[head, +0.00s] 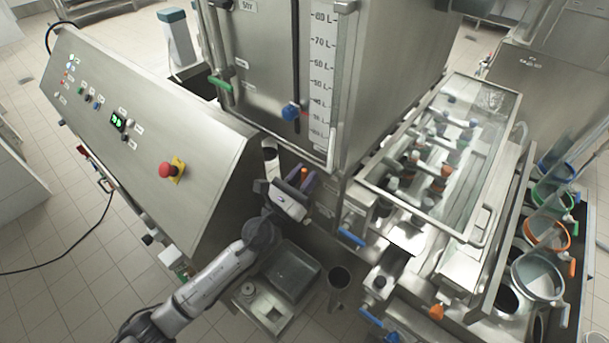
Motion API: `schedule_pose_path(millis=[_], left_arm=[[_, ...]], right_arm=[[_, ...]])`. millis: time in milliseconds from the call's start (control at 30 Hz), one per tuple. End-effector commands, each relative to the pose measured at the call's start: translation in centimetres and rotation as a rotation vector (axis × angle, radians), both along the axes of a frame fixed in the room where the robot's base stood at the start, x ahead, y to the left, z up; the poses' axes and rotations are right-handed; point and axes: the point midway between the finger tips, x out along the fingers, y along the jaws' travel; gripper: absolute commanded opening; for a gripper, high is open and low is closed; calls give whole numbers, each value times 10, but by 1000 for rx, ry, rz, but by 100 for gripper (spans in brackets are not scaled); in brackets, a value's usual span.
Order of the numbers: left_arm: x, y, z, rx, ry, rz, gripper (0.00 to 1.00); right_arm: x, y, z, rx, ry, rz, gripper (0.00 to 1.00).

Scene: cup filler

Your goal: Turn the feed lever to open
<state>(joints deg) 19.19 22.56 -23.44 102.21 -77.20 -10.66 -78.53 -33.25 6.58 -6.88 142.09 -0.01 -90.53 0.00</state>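My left gripper (300,183) is at the lower front of the steel machine, below the tank with the litre scale. Its dark fingers are around or right beside a small orange-tipped lever (304,173), which may be the feed lever. The fingers hide most of that lever, so I cannot tell whether they touch it or how it is turned. No label naming the feed lever is readable. My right gripper is not in view.
A sloped control panel (120,125) with a red emergency button (167,170) stands left. Above are a green handle (219,84) and a blue knob (290,111). A blue handle (350,237) is to the right. A steel tray (291,270) lies below my gripper.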

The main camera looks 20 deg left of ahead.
Motion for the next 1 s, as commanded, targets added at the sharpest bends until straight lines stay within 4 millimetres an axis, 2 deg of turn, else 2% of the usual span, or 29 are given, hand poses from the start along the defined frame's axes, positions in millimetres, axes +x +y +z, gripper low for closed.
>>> schedule_pose_path(millis=[33,133,467,567,1000], left_arm=[[0,0,0,-1,0,0,32],[0,0,0,-2,1,0,42],[-4,2,-3,-4,1,0,42],[-15,5,-9,-2,3,0,42],[-89,27,-43,-3,3,-1,42]], right_arm=[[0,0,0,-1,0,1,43],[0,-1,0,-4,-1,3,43],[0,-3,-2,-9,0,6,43],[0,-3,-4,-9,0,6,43],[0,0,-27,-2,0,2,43]])
